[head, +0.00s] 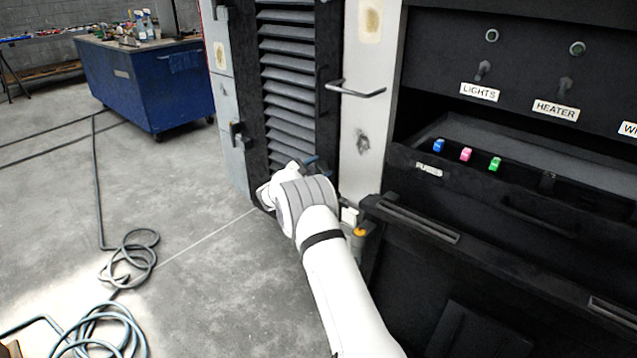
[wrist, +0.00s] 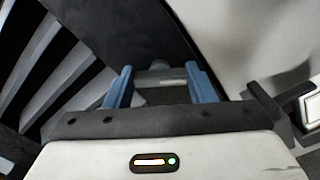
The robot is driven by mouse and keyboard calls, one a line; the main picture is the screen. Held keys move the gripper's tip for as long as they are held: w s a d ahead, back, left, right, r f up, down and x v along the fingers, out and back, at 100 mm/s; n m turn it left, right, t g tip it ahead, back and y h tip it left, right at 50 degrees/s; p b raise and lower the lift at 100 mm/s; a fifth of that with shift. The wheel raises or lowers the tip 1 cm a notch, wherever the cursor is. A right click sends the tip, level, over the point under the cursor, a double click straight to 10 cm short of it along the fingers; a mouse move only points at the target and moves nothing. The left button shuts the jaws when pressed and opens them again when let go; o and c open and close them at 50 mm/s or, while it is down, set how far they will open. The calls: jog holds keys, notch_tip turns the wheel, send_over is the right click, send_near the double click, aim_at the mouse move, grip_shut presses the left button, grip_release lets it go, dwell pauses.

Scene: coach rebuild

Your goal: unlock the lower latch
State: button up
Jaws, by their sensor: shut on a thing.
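My gripper (wrist: 161,84) has two blue fingers, seen in the wrist view closed on the two sides of a dark grey block. I take this block to be the lower latch (wrist: 160,73); it sits against the black frame beside the slatted panel. In the head view my gripper (head: 314,163) is at the lower right of the black louvred door (head: 287,60), mostly hidden behind my white wrist. The latch is hidden there, so I cannot tell its angle in that view.
A grab bar (head: 355,91) juts from the pale post above my wrist. To the right are a fuse drawer (head: 470,185) with blue, pink and green fuses and a switch panel (head: 530,50). A blue workbench (head: 145,85) and coiled hose (head: 130,262) leave open floor at left.

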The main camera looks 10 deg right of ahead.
jog(key=m+b, duration=0.3)
jog(key=b, duration=0.2)
jog(key=f+m+b, duration=0.1)
jog(key=m+b, duration=0.2)
jog(key=b, duration=0.3)
jog(key=shift+s, duration=0.1)
jog(key=m+b, duration=0.3)
jog(key=b, duration=0.1)
jog(key=shift+b, duration=0.4)
jog(key=shift+r+m+b, duration=0.2)
jog(key=shift+m+b, duration=0.9)
jog(key=shift+b, duration=0.05)
jog(key=shift+r, duration=0.1)
jog(key=o, duration=1)
jog(key=shift+p+v, duration=0.75)
jog(key=shift+v, duration=3.15)
